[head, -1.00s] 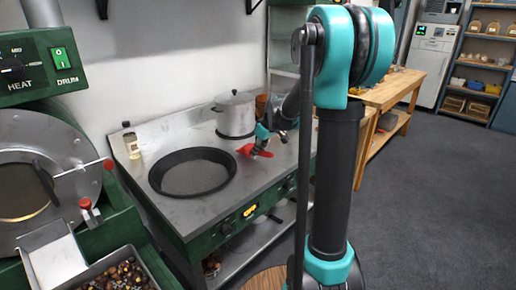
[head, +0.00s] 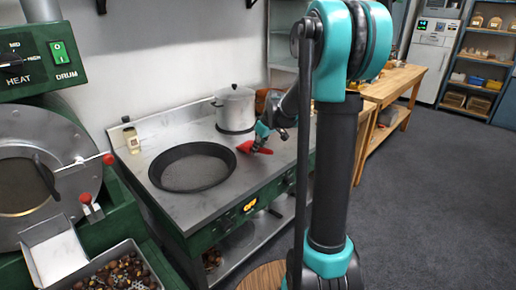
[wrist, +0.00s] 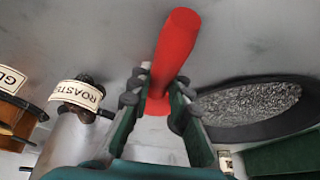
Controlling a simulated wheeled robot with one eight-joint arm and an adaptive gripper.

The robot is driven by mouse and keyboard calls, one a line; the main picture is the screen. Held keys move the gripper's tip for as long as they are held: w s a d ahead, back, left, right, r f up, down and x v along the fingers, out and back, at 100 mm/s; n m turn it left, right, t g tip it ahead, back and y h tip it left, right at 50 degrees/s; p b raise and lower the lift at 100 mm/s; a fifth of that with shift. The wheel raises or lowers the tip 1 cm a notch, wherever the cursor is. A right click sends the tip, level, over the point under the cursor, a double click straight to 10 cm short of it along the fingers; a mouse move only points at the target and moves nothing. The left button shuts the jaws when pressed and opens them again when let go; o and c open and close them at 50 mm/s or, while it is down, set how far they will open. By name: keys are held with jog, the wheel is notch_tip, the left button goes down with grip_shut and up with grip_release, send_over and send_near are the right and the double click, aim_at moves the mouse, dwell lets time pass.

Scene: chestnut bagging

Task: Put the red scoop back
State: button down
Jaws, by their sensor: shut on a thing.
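The red scoop (head: 254,148) is at the back right part of the steel stove top, right of the black pan. In the wrist view its red handle (wrist: 175,50) stands out between the fingers, with its far end toward the top of the picture. My gripper (wrist: 158,92) is shut on the red scoop, a finger on each side of it. In the head view my gripper (head: 263,140) is small and partly hidden behind my arm. I cannot tell whether the scoop touches the stove top.
A black pan (head: 160,172) lies on the stove (head: 190,218); it also shows in the wrist view (wrist: 268,132). A lidded pot (head: 235,112) stands behind the scoop. A small jar (head: 131,140) is at the back left. A wooden table (head: 395,85) stands to the right, with open floor before it.

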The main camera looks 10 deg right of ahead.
jog(key=shift+f, duration=0.1)
jog(key=c, duration=1.3)
grip_release()
jog(key=shift+c, duration=0.2)
jog(key=v, duration=1.1)
jog(key=shift+s+r, duration=0.15)
jog(key=shift+r, duration=0.15)
jog(key=s+f+m+h, duration=0.1)
jog(key=s+f+m, duration=0.2)
jog(key=s+f, duration=0.6)
jog(key=s+d+f+m+h, duration=0.1)
jog(key=s+f+m, duration=0.3)
jog(key=s+f, duration=0.5)
jog(key=s, duration=0.8)
jog(key=shift+s+d+h, duration=0.2)
jog(key=shift+s+h, duration=0.05)
jog(key=shift+h, duration=0.15)
